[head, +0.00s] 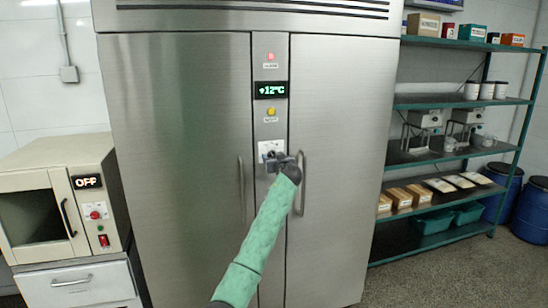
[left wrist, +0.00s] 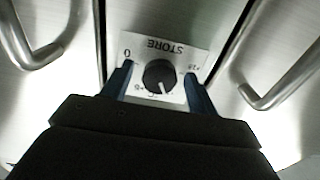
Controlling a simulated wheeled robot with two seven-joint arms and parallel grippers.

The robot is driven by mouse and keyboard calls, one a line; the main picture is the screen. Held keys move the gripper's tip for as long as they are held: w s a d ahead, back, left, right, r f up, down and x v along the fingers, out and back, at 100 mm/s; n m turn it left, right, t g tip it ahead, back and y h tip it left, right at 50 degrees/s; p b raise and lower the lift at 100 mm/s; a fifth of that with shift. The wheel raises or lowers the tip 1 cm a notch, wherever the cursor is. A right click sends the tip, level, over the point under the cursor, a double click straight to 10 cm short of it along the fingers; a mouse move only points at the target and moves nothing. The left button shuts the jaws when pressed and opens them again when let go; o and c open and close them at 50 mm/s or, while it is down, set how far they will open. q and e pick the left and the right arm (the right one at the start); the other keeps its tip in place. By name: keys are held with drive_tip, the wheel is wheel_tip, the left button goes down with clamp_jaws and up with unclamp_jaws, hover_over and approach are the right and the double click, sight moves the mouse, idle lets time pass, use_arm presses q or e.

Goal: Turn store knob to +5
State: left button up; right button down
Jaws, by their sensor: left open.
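The store knob (left wrist: 160,77) is a round black dial on a white plate marked STORE (left wrist: 150,47), upside down in the left wrist view. A light pointer line on the knob points down and slightly right in that view. A 0 shows at the left of the plate; the small marks below and right are hard to read. My left gripper (left wrist: 158,88) is open, with one blue finger on each side of the knob and gaps visible. In the head view my left gripper (head: 275,161) is at the white knob plate (head: 270,146) and hides part of it. My right gripper is not in view.
The steel cabinet (head: 180,120) has a display (head: 271,90) reading +12°C above the knob. Vertical door handles (head: 302,185) and (head: 241,190) flank the knob panel. An oven-like unit (head: 88,182) reading OFF stands left; shelves (head: 460,101) stand right.

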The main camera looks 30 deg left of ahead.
use_arm(q)
drive_tip(key=c, duration=1)
